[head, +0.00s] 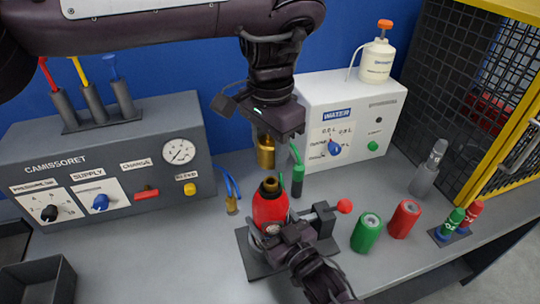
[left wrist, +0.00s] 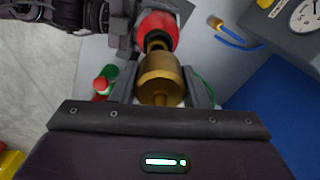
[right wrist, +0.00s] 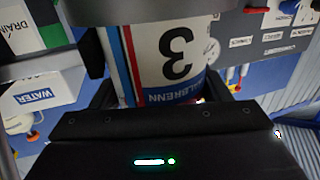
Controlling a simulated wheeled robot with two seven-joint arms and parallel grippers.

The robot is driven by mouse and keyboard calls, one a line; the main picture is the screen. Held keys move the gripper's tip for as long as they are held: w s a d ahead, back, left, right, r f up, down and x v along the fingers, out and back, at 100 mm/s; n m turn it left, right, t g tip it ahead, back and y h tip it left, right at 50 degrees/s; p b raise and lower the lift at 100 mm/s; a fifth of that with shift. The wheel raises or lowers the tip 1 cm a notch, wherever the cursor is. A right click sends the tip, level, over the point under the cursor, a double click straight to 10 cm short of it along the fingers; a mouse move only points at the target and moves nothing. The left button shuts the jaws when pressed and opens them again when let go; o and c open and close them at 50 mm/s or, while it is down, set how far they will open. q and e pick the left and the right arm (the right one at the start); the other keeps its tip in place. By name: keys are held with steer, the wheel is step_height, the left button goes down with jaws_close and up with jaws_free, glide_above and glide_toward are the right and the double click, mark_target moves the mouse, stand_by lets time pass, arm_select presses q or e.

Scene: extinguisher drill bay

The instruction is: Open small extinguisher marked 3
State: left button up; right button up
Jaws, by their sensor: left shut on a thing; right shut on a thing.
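The small extinguisher (head: 270,209) stands upright with its red top and open, brass-rimmed neck showing. The right wrist view shows its label (right wrist: 178,55) with a large 3, upside down in the picture. My right gripper (head: 274,236) is shut on the extinguisher's body. A brass head piece (head: 265,153) is in my left gripper (head: 266,138), which is shut on it. The piece hangs just above the neck, with a gap between them. In the left wrist view the brass piece (left wrist: 160,75) sits between the fingers, partly covering the neck.
A vise with a red-knobbed handle (head: 344,206) is beside the extinguisher on a dark plate (head: 253,268). Green (head: 366,232) and red (head: 404,219) cylinders stand to the right. The grey console (head: 110,165) and white water box (head: 345,100) stand behind.

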steer(key=o, duration=1.9)
steer(key=shift+o, duration=0.2)
steer(key=shift+s, duration=0.1)
arm_select(q)
steer(key=shift+f, duration=0.2)
arm_select(e)
steer(key=shift+s+d+f, duration=0.15)
steer(key=shift+s+d, duration=0.15)
steer(key=shift+s, duration=0.05)
arm_select(q)
steer(key=shift+f+b, duration=0.95)
steer(key=shift+b, duration=0.2)
steer(key=shift+f, duration=0.1)
arm_select(e)
steer(key=v, duration=1.1)
